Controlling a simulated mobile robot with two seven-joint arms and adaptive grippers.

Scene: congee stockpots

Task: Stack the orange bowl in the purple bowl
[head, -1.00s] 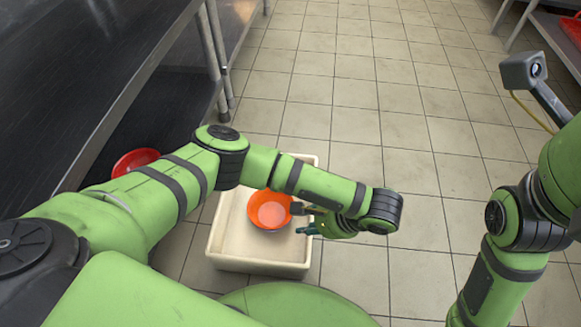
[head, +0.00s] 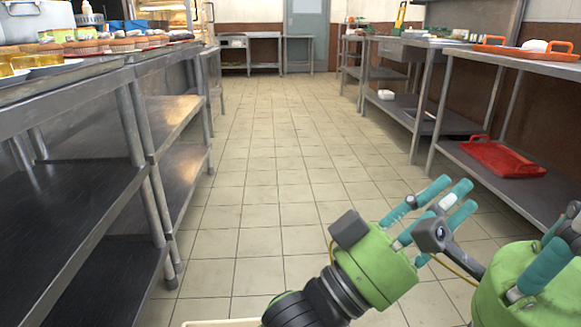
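Neither the orange bowl nor a purple bowl can be made out in the head view now. My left gripper (head: 457,193) is at the lower right, raised above the floor. Its teal fingers are extended and spread, pointing up and right, with nothing between them. My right gripper (head: 566,240) is at the right edge, partly cut off by the frame. Its visible teal fingers stand apart and no object shows in it. A thin strip of the pale bin's rim (head: 222,323) shows at the bottom edge.
Another steel shelf unit (head: 560,68) on the right holds a red tray (head: 503,158) low down and an orange tray (head: 510,48) on top. The tiled aisle (head: 270,150) between them is clear.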

